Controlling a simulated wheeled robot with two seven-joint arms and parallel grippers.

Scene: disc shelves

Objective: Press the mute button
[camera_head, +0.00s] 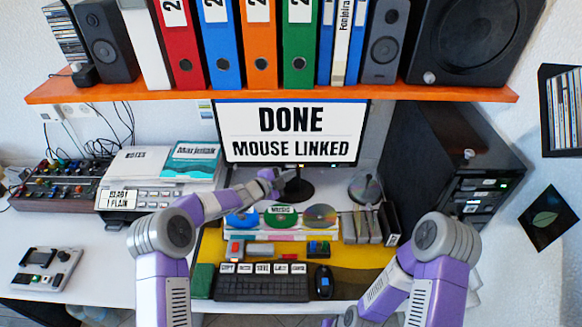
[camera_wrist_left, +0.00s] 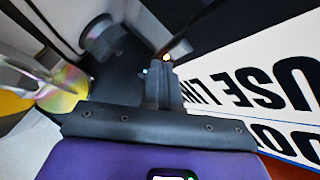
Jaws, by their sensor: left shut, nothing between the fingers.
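I cannot pick out a button marked mute in either view. The monitor (camera_head: 294,131) reads "DONE MOUSE LINKED"; its screen (camera_wrist_left: 250,80) shows upside down in the left wrist view. My left gripper (camera_head: 279,177) is shut and empty, just below the monitor's lower edge and near its stand (camera_head: 298,189). In the left wrist view the shut fingers (camera_wrist_left: 165,65) point at a dark surface beside the screen. A small bright spot (camera_wrist_left: 167,57) shows at the fingertips; I cannot tell whether they touch it. My right arm shows, but its gripper is out of view.
A keyboard (camera_head: 262,288) and mouse (camera_head: 323,282) lie in front. A disc spindle (camera_head: 366,187) is right of the stand. A black tower (camera_head: 445,150) stands at right. The orange shelf (camera_head: 280,94) is overhead.

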